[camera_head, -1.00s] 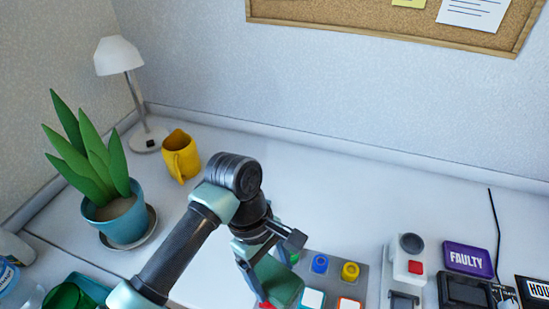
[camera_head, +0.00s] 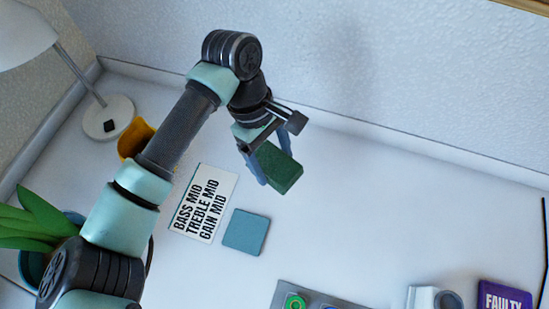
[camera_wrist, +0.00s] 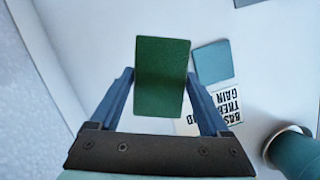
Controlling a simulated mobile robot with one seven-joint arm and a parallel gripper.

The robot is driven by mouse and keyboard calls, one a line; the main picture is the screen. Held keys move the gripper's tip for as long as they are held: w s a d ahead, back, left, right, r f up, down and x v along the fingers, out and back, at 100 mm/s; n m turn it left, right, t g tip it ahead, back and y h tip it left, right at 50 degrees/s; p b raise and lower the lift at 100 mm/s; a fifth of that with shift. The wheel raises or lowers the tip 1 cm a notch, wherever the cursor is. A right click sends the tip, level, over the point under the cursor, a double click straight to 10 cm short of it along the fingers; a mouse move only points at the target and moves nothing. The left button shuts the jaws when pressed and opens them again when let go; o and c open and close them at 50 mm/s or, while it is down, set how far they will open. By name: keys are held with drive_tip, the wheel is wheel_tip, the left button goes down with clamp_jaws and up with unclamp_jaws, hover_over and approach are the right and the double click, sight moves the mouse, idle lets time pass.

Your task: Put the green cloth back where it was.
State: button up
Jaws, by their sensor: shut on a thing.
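The green cloth (camera_head: 279,167) is a flat dark green rectangular block held between my gripper's fingers. My gripper (camera_head: 262,160) is shut on it and holds it up above the white table. In the wrist view the green cloth (camera_wrist: 162,77) fills the space between the two blue fingers (camera_wrist: 162,100). A blue-grey square (camera_head: 246,231) lies flat on the table, below and left of the cloth in the head view; it also shows in the wrist view (camera_wrist: 212,62).
A white card (camera_head: 204,203) reading BASS MID, TREBLE MID, GAIN MID lies beside the blue-grey square. A yellow mug (camera_head: 136,139), a lamp (camera_head: 108,118) and a potted plant (camera_head: 40,222) stand left. A grey panel (camera_head: 283,294) and purple FAULTY box (camera_head: 503,297) are at the front. The back right table is clear.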

sight(273, 172)
wheel_tip(273, 172, down, 5)
drive_tip(key=shift+f, duration=2.45)
drive_tip(key=shift+f+b, duration=0.15)
drive_tip(key=shift+b, duration=0.25)
drive_tip(key=o, duration=1.2)
drive_tip(key=shift+c, duration=0.2)
